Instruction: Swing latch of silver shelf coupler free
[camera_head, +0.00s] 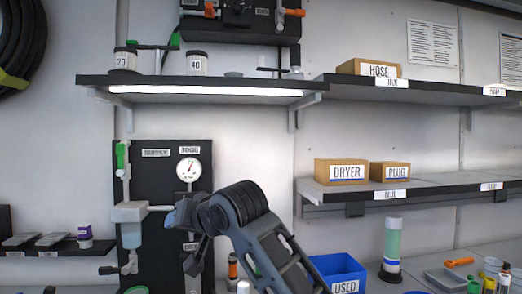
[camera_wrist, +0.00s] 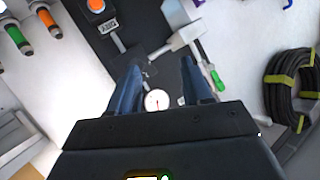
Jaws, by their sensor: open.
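I cannot pick out the silver shelf coupler or its latch for certain. A small silvery fitting (camera_head: 295,73) stands at the right end of the upper left shelf (camera_head: 200,84) in the head view, too small to show a latch. My gripper (camera_wrist: 161,65) is open in the wrist view, its two bluish fingers apart and nothing seen between their tips. It points at the dark wall panel, with the round gauge (camera_wrist: 157,100) showing between the fingers. In the head view my arm is in front of the panel's lower part, below and left of that fitting.
The dark panel (camera_head: 152,175) carries a white pipe fitting and green lever (camera_head: 120,155). Boxes labelled DRYER (camera_head: 342,172) and PLUG (camera_head: 390,172) sit on the right shelf. A blue USED bin (camera_head: 338,270) stands below. A coiled black hose (camera_wrist: 290,90) hangs beside the panel.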

